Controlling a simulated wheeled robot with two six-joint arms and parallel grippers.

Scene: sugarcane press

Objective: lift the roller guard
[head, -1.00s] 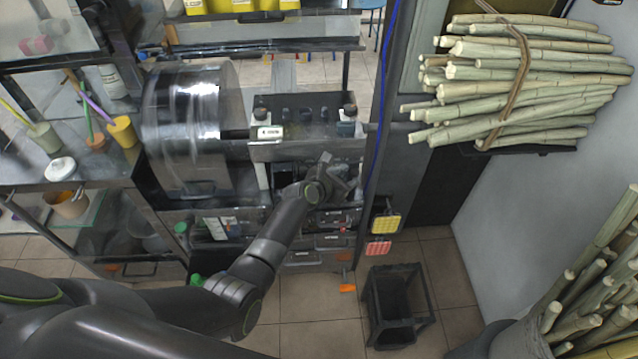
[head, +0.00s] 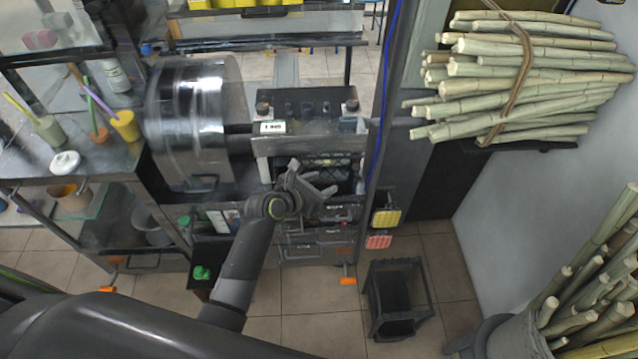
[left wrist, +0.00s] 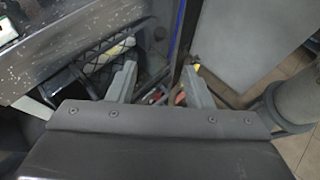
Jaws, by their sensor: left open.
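The sugarcane press (head: 305,105) stands at the middle back, with a large shiny drum on its left. A grey front panel (head: 310,145), which looks like the roller guard, hangs across its front over a dark opening. The panel also fills the upper left of the left wrist view (left wrist: 65,45). My left gripper (head: 320,180) is open and empty, in front of the opening and just below the panel's lower edge. In the left wrist view its two fingers (left wrist: 160,75) are spread apart. I cannot tell whether they touch anything. My right gripper is not in view.
A dark mesh (left wrist: 105,55) shows behind the fingers. A bundle of cane (head: 530,80) lies on a shelf at the right. A black open-framed bin (head: 397,300) stands on the floor. A cluttered side counter (head: 110,165) is at the left.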

